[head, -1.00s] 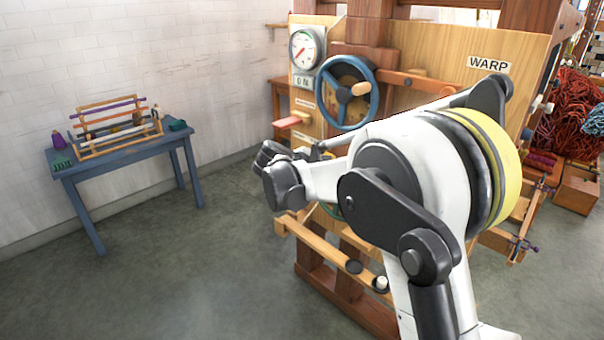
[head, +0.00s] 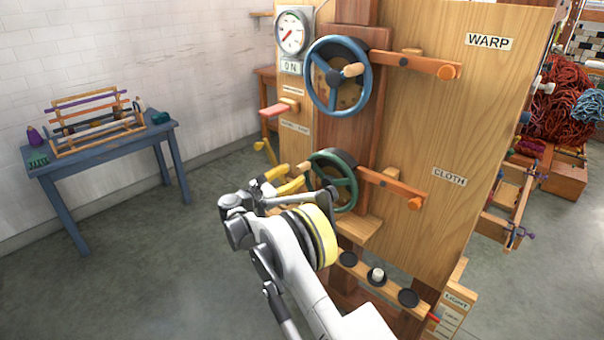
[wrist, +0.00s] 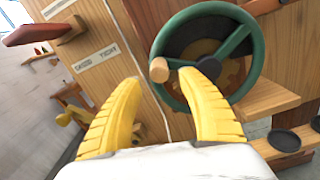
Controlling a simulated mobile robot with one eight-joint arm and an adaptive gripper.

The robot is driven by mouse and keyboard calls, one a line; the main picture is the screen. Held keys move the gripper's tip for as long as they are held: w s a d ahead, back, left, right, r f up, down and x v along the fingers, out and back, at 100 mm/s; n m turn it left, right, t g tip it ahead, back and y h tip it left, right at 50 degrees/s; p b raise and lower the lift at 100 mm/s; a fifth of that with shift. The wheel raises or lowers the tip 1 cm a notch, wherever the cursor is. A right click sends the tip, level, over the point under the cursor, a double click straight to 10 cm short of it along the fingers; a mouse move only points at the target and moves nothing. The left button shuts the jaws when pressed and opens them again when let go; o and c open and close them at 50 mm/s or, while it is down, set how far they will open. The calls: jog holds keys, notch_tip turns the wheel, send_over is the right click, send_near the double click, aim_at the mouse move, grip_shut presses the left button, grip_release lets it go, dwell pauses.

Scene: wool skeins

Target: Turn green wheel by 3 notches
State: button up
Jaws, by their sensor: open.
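The green wheel (head: 346,181) is mounted on the wooden panel, below the blue wheel, near the CLOTH label. In the wrist view the green wheel (wrist: 188,42) fills the upper right, with its wooden handle knob (wrist: 159,70) at the rim's left side. My gripper (wrist: 170,92) has its two yellow fingers spread wide and empty. The knob appears just beyond and between the fingertips, nearer the right one. In the head view my gripper (head: 287,180) is just left of the green wheel, partly hidden by my arm. I cannot tell whether a finger touches the wheel.
The blue wheel (head: 338,76) and a dial (head: 292,32) are above. An orange-tipped lever (head: 395,188) extends right of the green wheel. A red-ended paddle (head: 274,109) juts out left. A shelf with dark round cups (head: 408,298) is below. A blue table (head: 110,152) stands left.

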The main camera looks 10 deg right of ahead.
aim_at(298, 171)
jog(key=b+x, duration=0.1)
jog(key=x, duration=0.4)
grip_shut()
